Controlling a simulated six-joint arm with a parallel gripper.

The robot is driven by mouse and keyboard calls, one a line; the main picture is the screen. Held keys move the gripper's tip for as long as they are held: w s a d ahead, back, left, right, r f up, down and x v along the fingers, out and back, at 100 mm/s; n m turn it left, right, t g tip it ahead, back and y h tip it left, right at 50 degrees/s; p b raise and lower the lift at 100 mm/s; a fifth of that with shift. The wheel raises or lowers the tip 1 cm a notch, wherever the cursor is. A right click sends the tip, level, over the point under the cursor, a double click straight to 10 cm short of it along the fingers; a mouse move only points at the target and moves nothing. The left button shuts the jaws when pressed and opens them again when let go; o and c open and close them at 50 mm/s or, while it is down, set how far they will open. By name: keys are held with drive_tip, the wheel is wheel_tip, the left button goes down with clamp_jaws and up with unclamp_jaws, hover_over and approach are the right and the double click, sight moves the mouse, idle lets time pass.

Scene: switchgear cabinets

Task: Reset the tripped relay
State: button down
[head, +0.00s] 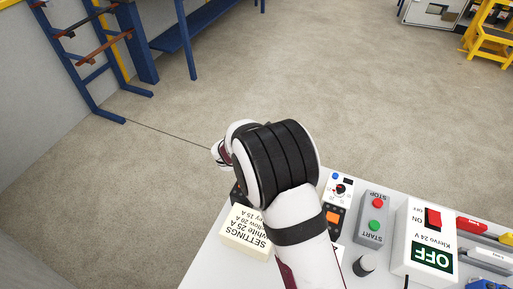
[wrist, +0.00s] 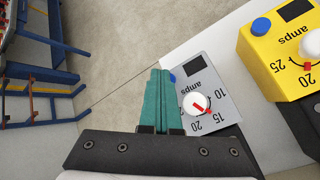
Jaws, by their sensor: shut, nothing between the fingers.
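In the wrist view my gripper (wrist: 160,74) is shut and empty, its teal fingers pressed together. The fingertips overlap the picture of the grey relay's (wrist: 222,85) left edge, right beside its blue button (wrist: 172,78), which is partly hidden. I cannot tell if they touch. The grey relay has a dark window and a white dial with a red pointer toward 15. The yellow relay (wrist: 283,62) stands to the right, with a blue button, dark window and white dial. In the head view my arm hides the fingers; a white relay (head: 341,187) shows beside it.
A cream settings card (head: 246,232) stands left of my arm. A grey start/stop box (head: 373,218), a black knob (head: 364,265) and a white switch box (head: 425,238) with an OFF sign are on the right. Floor lies beyond the bench edge; blue racks (head: 70,60) stand far left.

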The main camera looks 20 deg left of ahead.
drive_tip(key=shift+r, duration=0.7)
wheel_tip(320, 180, up, 5)
idle(0.3)
